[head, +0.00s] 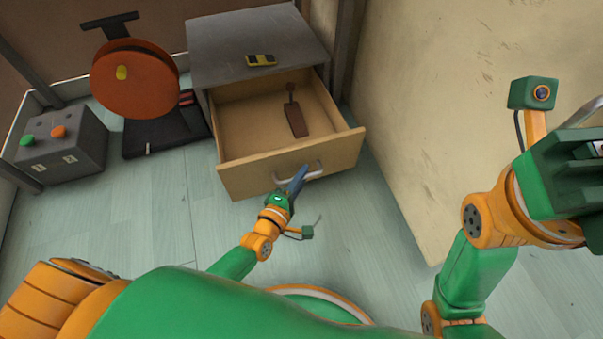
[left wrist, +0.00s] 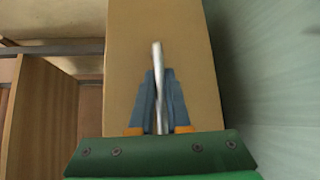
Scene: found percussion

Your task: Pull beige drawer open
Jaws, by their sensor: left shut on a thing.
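The beige drawer (head: 240,174) stands pulled out of a grey-topped cabinet (head: 225,42), and its inside is visible. A brown paddle-like object (head: 296,119) lies in it. The drawer's silver handle (head: 314,170) is on the front panel. In the left wrist view the handle (left wrist: 157,65) runs between the blue fingers (left wrist: 160,100), in front of the beige front panel (left wrist: 190,60). My right gripper (head: 590,150) is at the right edge, partly cut off; its fingers are not clear.
A yellow and black item (head: 261,60) lies on the cabinet top. A red-orange disc on a stand (head: 135,82) and a grey box with green and orange buttons (head: 62,145) stand at left. A beige wall panel (head: 450,100) is right of the drawer.

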